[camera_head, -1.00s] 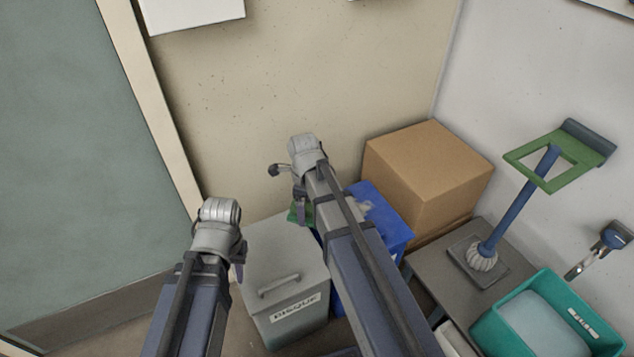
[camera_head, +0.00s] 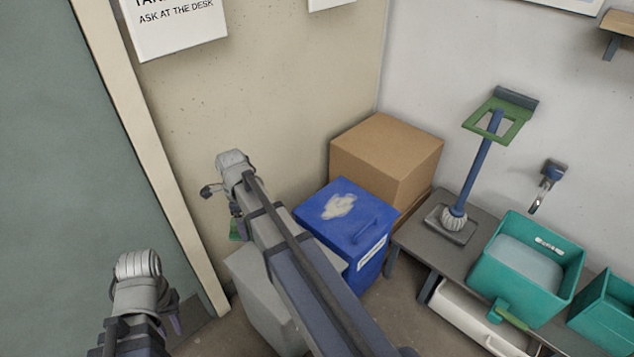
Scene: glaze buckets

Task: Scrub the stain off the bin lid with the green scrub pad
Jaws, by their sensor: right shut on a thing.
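A blue bin (camera_head: 366,262) has a flat lid with a handle, and a pale whitish stain (camera_head: 338,206) lies on the lid. My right gripper (camera_head: 236,212) is shut on the green scrub pad (camera_head: 236,230), which shows as a small green piece below the fingers. The pad is left of the blue bin and apart from the stain, near the grey bin. My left gripper (camera_head: 174,320) is at the lower left, away from both bins; its fingers are mostly hidden behind its wrist, so its opening does not show.
A grey bin (camera_head: 252,290) stands left of the blue bin, partly hidden by my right arm. A cardboard box (camera_head: 385,160) is behind. A low grey table (camera_head: 415,240) at right holds a blue brush stand (camera_head: 473,170) and a teal tub (camera_head: 550,280). A drawer (camera_head: 470,320) is below.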

